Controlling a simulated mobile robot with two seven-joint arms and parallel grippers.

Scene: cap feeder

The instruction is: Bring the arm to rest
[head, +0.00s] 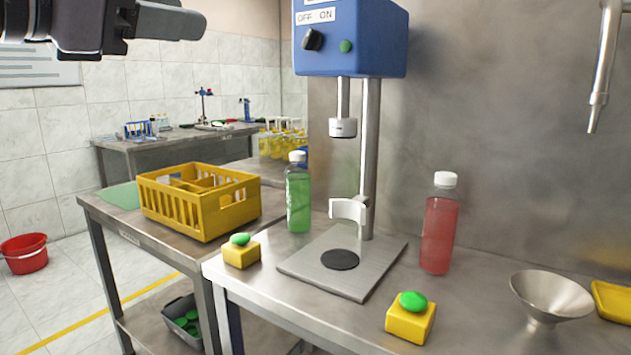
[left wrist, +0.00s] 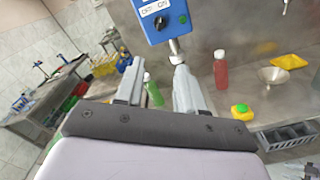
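My left gripper (head: 178,20) is raised at the top left of the head view, above and away from the tables. In the left wrist view its two fingers (left wrist: 155,82) stand apart, with nothing seen held between them. My right gripper is in neither view. The blue capping machine (head: 350,38) stands on the steel table with its plate (head: 310,268) empty. A green bottle (head: 298,193) with a white cap stands left of it, and a red bottle (head: 438,224) with a white cap stands right of it.
Two yellow blocks (head: 241,255) (head: 409,324) each carry a green cap. A yellow crate (head: 200,205) sits on the left table. A steel funnel (head: 551,296) and yellow tray (head: 612,301) are at the right. The space around my left gripper looks clear.

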